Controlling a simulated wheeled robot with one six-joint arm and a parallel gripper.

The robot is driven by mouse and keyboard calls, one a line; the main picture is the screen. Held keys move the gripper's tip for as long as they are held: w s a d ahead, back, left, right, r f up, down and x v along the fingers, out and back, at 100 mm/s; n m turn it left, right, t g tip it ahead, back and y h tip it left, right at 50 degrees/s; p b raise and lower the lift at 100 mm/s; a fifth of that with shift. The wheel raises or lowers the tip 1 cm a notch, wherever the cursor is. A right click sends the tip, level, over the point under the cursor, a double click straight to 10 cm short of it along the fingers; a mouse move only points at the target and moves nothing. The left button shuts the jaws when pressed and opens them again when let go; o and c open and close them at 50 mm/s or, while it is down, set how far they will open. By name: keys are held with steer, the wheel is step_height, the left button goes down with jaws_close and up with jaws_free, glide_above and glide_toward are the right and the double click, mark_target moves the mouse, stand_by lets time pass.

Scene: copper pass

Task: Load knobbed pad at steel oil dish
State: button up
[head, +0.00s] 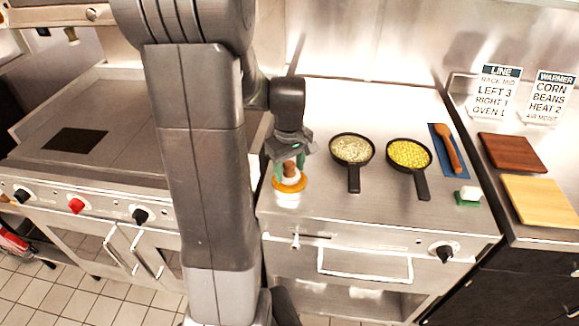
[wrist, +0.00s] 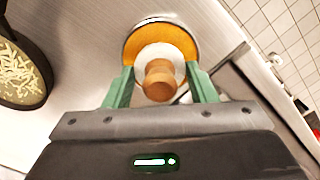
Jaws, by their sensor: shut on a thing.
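The knobbed pad (head: 290,178) has a brown wooden knob (wrist: 159,84) on a round white pad. My gripper (head: 290,163) is shut on it, with its green fingers (wrist: 160,76) on either side. The steel oil dish (head: 288,200) stands at the front left of the steel counter, with orange oil in it. In the wrist view the dish's rim (wrist: 163,18) shows beyond the pad. The pad is over the oil, at or just above its surface; I cannot tell whether it touches, as its underside is hidden.
A pan of pale strips (head: 352,149) and a pan of corn (head: 409,154) stand to the right, handles forward. A wooden spoon (head: 449,149) on a blue mat and a green-and-white block (head: 468,196) lie further right. A griddle (head: 110,125) is left.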

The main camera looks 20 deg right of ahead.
mark_target(290, 163)
steer(key=shift+f+b, duration=0.35)
steer(key=shift+f, duration=0.2)
stand_by(1.3)
steer(key=shift+r, duration=0.1)
steer(key=shift+r+p, duration=2.85)
steer(key=shift+r, duration=0.65)
steer(key=shift+f, duration=0.1)
